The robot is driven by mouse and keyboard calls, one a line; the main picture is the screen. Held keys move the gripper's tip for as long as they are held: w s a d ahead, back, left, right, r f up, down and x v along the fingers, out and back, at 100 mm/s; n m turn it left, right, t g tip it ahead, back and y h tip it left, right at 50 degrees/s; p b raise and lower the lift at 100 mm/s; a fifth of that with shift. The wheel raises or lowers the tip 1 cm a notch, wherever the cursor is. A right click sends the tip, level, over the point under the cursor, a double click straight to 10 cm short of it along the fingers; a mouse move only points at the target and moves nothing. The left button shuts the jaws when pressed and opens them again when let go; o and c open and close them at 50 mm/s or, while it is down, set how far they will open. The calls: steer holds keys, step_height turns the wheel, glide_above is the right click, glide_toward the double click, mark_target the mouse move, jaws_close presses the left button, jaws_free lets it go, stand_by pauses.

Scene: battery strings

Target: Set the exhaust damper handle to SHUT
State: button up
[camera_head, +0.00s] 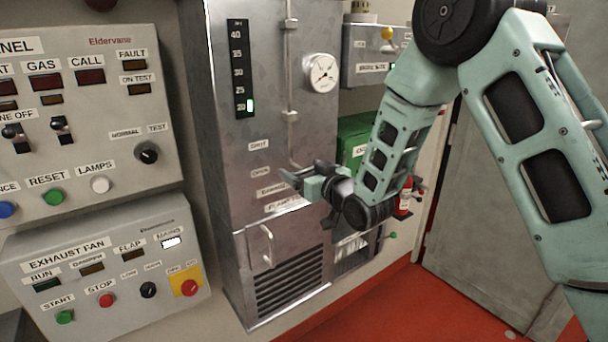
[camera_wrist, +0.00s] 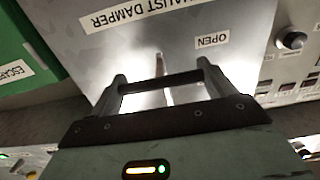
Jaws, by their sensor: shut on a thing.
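The exhaust damper handle (camera_wrist: 160,64) is a thin pale metal lever, seen between my fingers in the wrist view. My gripper (camera_head: 290,179) is at the front of the grey metal cabinet and is shut on the handle; it also shows in the wrist view (camera_wrist: 162,82). In the head view the gripper hides the handle. The SHUT label (camera_head: 258,145) is above the OPEN label (camera_head: 260,172) on the cabinet face, both left of my gripper. In the wrist view, the OPEN label (camera_wrist: 211,40) and EXHAUST DAMPER label (camera_wrist: 128,16) appear upside down.
The cabinet (camera_head: 225,165) carries a round gauge (camera_head: 321,73) and a louvred grille (camera_head: 290,283). The exhaust fan panel (camera_head: 105,265) is at left. A green box (camera_head: 352,137) and a red extinguisher (camera_head: 404,203) are near my arm. Red floor is open at lower right.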

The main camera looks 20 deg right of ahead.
step_height(320, 180, up, 7)
steer(key=shift+f, duration=0.2)
steer(key=shift+w+r, duration=0.1)
steer(key=shift+r, duration=0.05)
steer(key=o, duration=1.3)
steer(key=b+v, duration=0.7)
steer(key=v, duration=0.5)
steer(key=shift+s+f, duration=0.2)
steer(key=shift+f, duration=0.25)
